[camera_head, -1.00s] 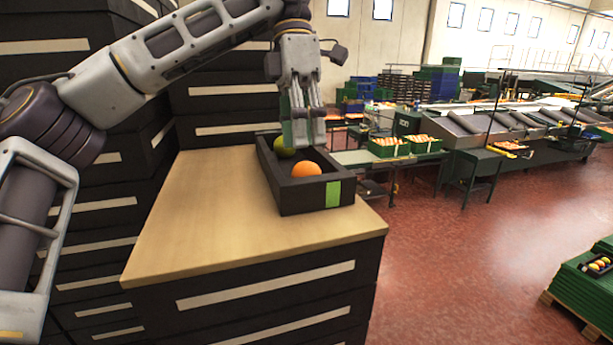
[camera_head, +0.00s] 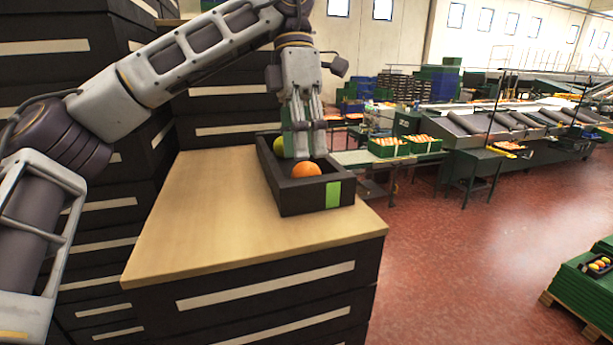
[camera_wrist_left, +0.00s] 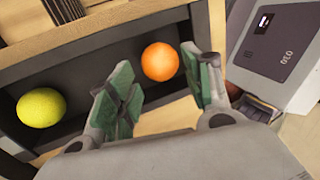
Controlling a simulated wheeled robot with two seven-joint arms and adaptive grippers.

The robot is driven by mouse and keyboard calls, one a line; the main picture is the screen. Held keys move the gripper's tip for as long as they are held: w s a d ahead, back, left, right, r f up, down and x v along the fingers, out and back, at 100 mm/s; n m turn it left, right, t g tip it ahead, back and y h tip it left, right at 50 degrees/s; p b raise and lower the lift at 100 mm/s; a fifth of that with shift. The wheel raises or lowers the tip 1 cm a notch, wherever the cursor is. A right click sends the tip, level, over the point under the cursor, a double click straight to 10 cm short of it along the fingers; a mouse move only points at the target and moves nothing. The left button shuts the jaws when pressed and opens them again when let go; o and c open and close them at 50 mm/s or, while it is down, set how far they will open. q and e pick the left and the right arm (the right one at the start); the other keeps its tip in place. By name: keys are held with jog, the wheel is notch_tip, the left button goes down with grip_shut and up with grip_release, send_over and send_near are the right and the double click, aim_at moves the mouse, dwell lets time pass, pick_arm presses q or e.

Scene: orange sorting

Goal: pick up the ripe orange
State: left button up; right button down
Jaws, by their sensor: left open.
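The ripe orange (camera_head: 305,170) lies in the near end of a dark open box (camera_head: 318,190) on the wooden top. In the left wrist view the orange (camera_wrist_left: 160,62) sits just beyond the gap between my fingers. My left gripper (camera_head: 304,152) is open and points down over the box, just behind the orange. In the left wrist view its green finger pads (camera_wrist_left: 160,98) are apart with nothing between them. My right gripper is not in view.
The box stands on a light wooden cabinet top (camera_head: 190,215) with free room to its left and front. Dark drawer stacks (camera_head: 225,105) rise behind. Green crates (camera_head: 388,147) of oranges stand further back, and a green stack (camera_head: 590,285) stands at the right.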

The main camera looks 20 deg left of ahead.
aim_at(305, 162)
pick_arm(q)
jog(key=shift+x, duration=1.95)
jog(key=c, duration=0.7)
jog(key=shift+r, duration=0.15)
jog(key=shift+r, duration=4.75)
